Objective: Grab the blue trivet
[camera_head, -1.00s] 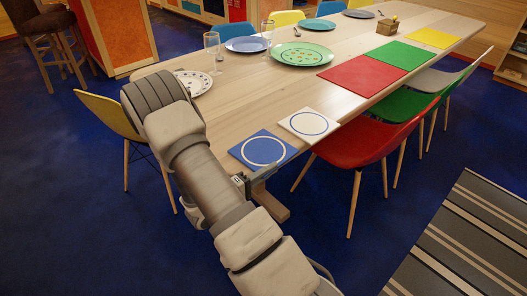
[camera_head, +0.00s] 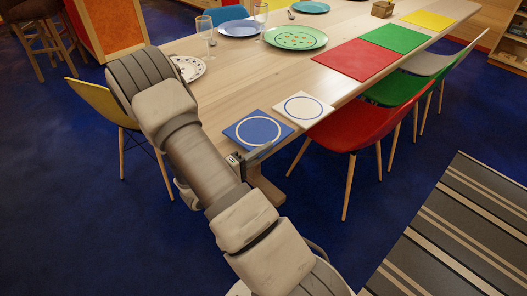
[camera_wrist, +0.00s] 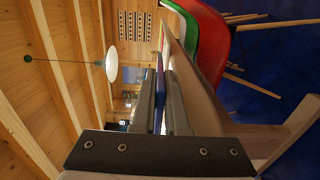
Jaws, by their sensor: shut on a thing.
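The blue trivet (camera_head: 257,131), a flat square tile with a white ring, is at the near edge of the wooden table (camera_head: 223,97). My gripper (camera_head: 259,153) is at the trivet's near edge, low beside the table edge. In the wrist view my gripper (camera_wrist: 161,98) is shut on the trivet, which shows edge-on as a thin blue strip (camera_wrist: 160,78) between the fingers. Whether the trivet touches the tabletop or is slightly raised, I cannot tell.
A white trivet (camera_head: 303,108) with a blue ring lies right behind the blue one. A red chair (camera_head: 354,122) stands close on the right and a yellow chair (camera_head: 103,103) on the left. A spotted plate (camera_head: 188,68) and glasses are farther back.

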